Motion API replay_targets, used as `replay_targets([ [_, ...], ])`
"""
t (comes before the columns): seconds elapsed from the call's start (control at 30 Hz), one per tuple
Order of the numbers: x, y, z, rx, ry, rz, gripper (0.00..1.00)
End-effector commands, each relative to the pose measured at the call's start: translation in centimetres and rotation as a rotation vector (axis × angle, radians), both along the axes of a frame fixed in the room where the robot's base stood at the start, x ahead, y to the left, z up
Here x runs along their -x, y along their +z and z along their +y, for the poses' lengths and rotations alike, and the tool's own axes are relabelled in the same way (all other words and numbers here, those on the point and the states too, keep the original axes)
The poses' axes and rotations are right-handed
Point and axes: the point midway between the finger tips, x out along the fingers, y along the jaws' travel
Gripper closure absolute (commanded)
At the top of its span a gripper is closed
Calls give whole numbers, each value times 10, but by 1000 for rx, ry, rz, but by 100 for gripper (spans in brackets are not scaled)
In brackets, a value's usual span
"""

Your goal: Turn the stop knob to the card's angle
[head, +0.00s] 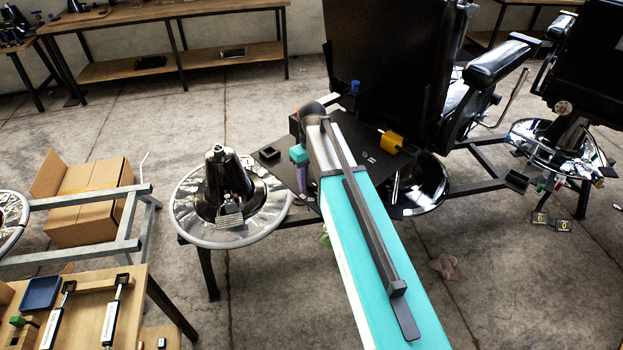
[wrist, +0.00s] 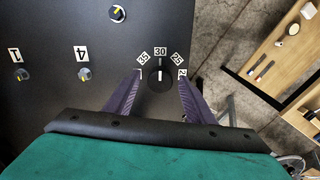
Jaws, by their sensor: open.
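The likely stop knob (wrist: 159,76) is a round black knob on a dark panel in the wrist view. Number tags 35, 30 and 25 arc above it, with another partly hidden at right. Its pale mark appears to point up toward 30. My gripper (wrist: 159,73) is open, its purple fingers on either side of the knob with gaps; contact is not visible. In the head view my gripper (head: 301,168) is partly seen beside the dark plate (head: 345,150); my arm hides the knob there. I cannot identify the card for certain.
A yellow block (head: 390,142) is on the plate. A round chair base (head: 231,190) stands left.

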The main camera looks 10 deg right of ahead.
Motion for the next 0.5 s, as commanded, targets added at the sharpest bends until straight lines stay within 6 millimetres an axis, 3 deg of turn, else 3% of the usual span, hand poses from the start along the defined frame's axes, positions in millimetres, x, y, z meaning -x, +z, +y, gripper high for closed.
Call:
replay_targets([
  [0.33,0,-1,1,0,1,0,52],
  [0.5,0,-1,1,0,2,0,81],
])
